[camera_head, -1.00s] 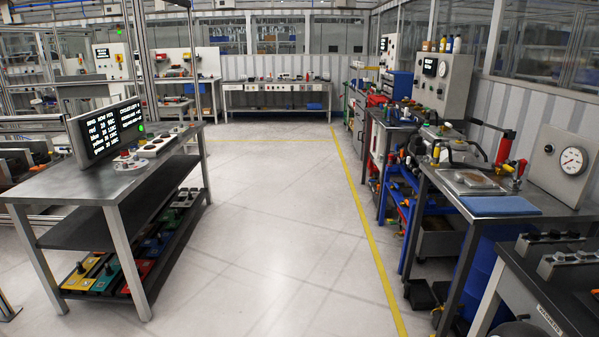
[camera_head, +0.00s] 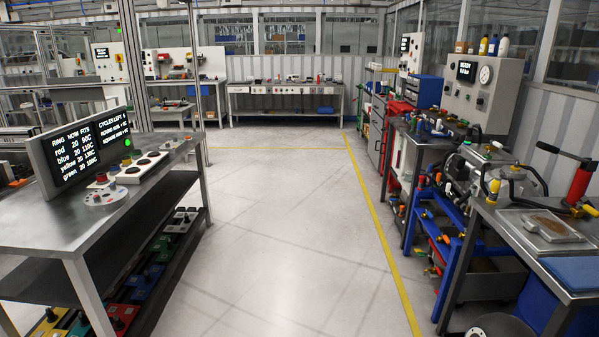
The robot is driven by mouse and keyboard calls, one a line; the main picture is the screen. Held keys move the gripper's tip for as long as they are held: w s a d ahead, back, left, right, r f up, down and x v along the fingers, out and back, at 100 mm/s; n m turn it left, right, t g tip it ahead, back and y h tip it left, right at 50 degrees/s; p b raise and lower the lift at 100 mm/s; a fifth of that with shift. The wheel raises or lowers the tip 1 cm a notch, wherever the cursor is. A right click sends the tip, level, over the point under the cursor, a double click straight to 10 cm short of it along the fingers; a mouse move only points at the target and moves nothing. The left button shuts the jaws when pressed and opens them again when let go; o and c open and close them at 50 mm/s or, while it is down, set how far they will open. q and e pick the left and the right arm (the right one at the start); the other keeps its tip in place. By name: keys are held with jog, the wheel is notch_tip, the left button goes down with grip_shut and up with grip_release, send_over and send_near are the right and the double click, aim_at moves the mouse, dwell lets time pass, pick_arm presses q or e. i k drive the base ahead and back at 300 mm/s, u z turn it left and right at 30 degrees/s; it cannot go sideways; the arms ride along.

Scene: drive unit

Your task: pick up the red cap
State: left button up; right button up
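I cannot surely make out the red cap. A small red piece (camera_head: 101,178) stands by a round white plate (camera_head: 106,197) on the left bench. Another small red part (camera_head: 421,181) shows among fittings at the right benches. Both are too small to tell whether either is the cap. Neither of my grippers is in view.
The left bench (camera_head: 60,232) carries a display (camera_head: 78,150) and a white button box (camera_head: 138,168); coloured boxes lie below. Right benches hold a grey machine (camera_head: 478,165) and a shallow tray (camera_head: 543,229). Open floor (camera_head: 280,230) runs between, with a yellow line (camera_head: 381,225).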

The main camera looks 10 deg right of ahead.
aim_at(421, 183)
jog(key=z, duration=0.15)
jog(key=i, duration=1.35)
jog(key=z, duration=0.75)
jog(key=i, duration=2.5)
jog(key=u, duration=0.35)
jog(key=i, duration=1.7)
jog(key=z, duration=0.5)
